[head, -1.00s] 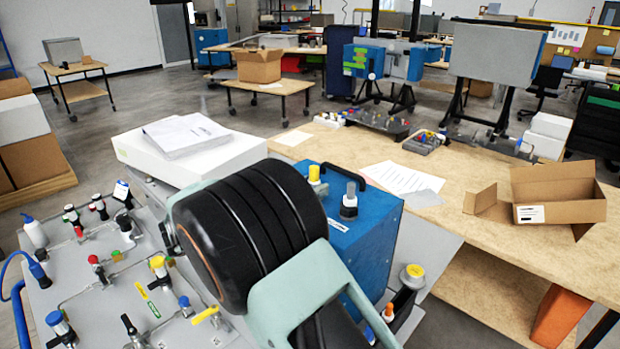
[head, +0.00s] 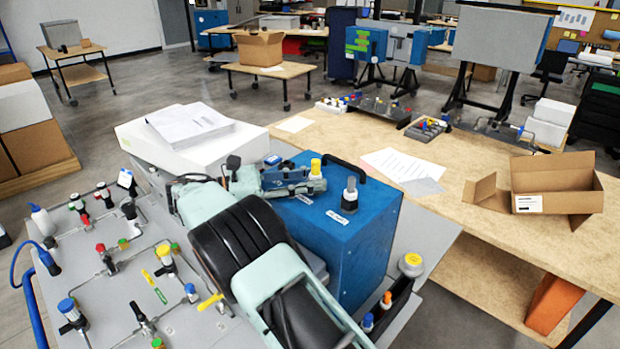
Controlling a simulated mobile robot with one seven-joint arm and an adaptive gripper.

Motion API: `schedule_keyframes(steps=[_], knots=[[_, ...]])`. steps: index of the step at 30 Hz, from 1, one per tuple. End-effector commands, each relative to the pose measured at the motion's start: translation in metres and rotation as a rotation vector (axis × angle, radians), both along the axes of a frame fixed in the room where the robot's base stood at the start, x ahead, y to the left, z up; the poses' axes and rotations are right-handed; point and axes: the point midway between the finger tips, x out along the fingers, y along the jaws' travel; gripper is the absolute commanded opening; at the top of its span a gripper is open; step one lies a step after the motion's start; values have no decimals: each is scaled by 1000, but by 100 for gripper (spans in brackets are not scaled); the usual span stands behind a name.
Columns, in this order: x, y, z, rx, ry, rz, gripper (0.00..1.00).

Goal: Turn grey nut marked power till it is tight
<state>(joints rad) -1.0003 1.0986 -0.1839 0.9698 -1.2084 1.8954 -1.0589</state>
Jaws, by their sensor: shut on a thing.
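Two fittings stand upright on top of the blue box (head: 362,240). One has a grey cap (head: 349,193) on a dark base. The other has a yellow cap (head: 315,167). Small white labels lie in front of them, too small to read, so I cannot confirm which is marked power. My gripper (head: 318,184) is low over the box top in the head view, its fingers pointing right. The fingertips are at the yellow-capped fitting and hide its lower part. They are apart from the grey-capped fitting. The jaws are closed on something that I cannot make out.
A grey panel (head: 130,285) with several coloured valves and pipes lies left of my arm. A white box with papers (head: 190,128) stands behind. A wooden bench (head: 450,240) with an open carton (head: 555,185) is to the right. A black handle is on the blue box.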

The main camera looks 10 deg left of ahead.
Motion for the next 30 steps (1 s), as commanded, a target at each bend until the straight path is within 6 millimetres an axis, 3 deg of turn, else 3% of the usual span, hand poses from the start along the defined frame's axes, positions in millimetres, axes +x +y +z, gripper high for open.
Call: schedule_keyframes(steps=[4,14,30], knots=[[1,-1,3,-1,-5,0,39],[0,0,3,-1,-2,21,39],[-2,-2,3,-3,0,292,39]])
